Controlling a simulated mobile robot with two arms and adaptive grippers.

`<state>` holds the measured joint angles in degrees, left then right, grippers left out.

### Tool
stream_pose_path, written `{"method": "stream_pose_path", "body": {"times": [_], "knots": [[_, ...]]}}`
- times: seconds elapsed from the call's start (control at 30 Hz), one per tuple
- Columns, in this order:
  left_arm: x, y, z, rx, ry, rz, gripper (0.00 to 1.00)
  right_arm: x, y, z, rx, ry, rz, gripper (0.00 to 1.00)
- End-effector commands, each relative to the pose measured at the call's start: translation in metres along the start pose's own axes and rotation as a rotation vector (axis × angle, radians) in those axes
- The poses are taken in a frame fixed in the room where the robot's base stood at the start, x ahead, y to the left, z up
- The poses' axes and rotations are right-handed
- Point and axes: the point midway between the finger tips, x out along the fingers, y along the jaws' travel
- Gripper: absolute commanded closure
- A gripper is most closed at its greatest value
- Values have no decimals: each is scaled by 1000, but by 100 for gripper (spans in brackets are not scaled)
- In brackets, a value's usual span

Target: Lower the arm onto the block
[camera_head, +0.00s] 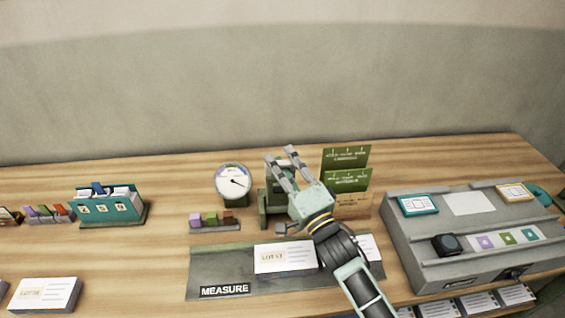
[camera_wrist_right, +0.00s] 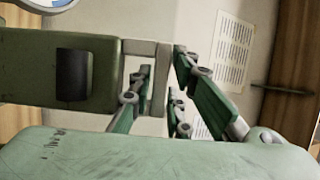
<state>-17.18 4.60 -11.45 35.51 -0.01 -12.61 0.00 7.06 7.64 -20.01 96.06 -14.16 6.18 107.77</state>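A green measuring stand (camera_head: 263,208) is on the table behind my right gripper, which hides much of it. A small grey piece (camera_head: 281,229) shows at its foot; I cannot tell what it is. My right gripper (camera_head: 280,155) is raised in front of the stand, fingers apart. In the right wrist view, the stand's green body (camera_wrist_right: 25,75) has a grey arm (camera_wrist_right: 158,85) reaching from its end to between the fingertips; contact is unclear. My left gripper is not in view.
A round dial gauge (camera_head: 233,182) stands behind the blocks. A dark MEASURE mat (camera_head: 215,270) with a LOT card (camera_head: 285,257) lies in front. Green signs (camera_head: 346,180) stand right of the gripper. A grey console (camera_head: 470,245) fills the right side.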

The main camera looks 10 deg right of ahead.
Motion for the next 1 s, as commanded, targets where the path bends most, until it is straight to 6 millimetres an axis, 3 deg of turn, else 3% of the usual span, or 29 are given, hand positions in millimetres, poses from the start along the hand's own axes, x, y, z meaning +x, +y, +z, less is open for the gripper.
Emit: {"method": "stream_pose_path", "body": {"times": [0.17, 0.67, 0.87, 1.0], "knots": [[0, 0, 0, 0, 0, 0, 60, 0, 0, 0, 0, 0, 1, 100], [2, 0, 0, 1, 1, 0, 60, -2, 2, 0, -4, 0, -1, 100], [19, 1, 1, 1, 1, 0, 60, -13, 6, 5, -22, 1, -43, 100], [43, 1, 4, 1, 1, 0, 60, -31, 10, 12, -53, 2, -114, 100]]}}
